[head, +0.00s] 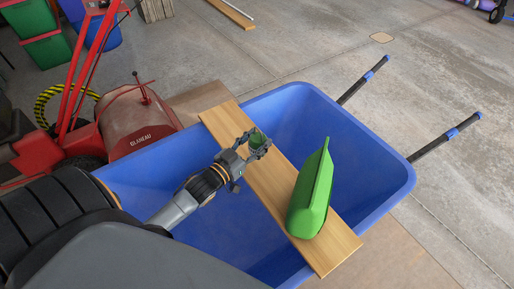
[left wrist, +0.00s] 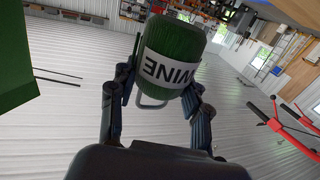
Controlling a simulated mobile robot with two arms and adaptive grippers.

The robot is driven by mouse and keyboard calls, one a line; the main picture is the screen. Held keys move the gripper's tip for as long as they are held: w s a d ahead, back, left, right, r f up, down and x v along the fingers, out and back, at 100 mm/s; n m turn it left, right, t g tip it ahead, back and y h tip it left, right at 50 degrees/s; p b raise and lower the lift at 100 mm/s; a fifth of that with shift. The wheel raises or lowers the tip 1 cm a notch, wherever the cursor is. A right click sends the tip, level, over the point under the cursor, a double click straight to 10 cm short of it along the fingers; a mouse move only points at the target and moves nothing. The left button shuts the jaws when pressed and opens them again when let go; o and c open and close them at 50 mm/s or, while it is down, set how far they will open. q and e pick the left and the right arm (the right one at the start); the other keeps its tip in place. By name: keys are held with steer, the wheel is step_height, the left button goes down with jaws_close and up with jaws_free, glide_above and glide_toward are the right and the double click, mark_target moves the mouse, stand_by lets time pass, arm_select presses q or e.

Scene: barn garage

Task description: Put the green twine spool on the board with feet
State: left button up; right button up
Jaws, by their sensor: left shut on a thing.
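The green twine spool (head: 257,139) is between the fingers of my left gripper (head: 257,146), which is shut on it. In the left wrist view the spool (left wrist: 172,45) shows green with a white label whose letters appear upside down. A plain wooden board (head: 262,182) lies across the blue wheelbarrow tub. My left gripper and the spool appear over its far half; I cannot tell whether the spool touches the board. No feet on the board can be seen. My right gripper is not in view.
The blue wheelbarrow (head: 376,170) is underneath, with handles to the right. A red machine (head: 135,122) stands at the left. The far end of the board looks clear.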

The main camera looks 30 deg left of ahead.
mark_target(257, 141)
arm_select(q)
steer(key=shift+w+a+f, duration=0.3)
steer(key=shift+w+f, duration=0.2)
steer(key=shift+f, duration=0.15)
steer(key=shift+w+a+f, duration=0.25)
steer(key=shift+w+f, duration=0.2)
steer(key=shift+f, duration=0.15)
steer(key=shift+w+a+f, duration=0.1)
steer(key=shift+w+f, duration=0.05)
steer(key=shift+f, duration=0.05)
steer(key=shift+w+a+f, duration=0.1)
steer(key=shift+w+f, duration=0.05)
steer(key=shift+f, duration=0.15)
step_height(257, 141, down, 2)
steer(key=shift+w+a+f+b, duration=0.1)
steer(key=shift+f+b, duration=0.15)
steer(key=shift+b, duration=0.2)
steer(key=shift+f, duration=0.4)
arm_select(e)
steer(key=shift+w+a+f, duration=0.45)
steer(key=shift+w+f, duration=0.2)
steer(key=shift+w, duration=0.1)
arm_select(q)
steer(key=o, duration=1.2)
steer(key=shift+f, duration=0.1)
steer(key=shift+c, duration=0.2)
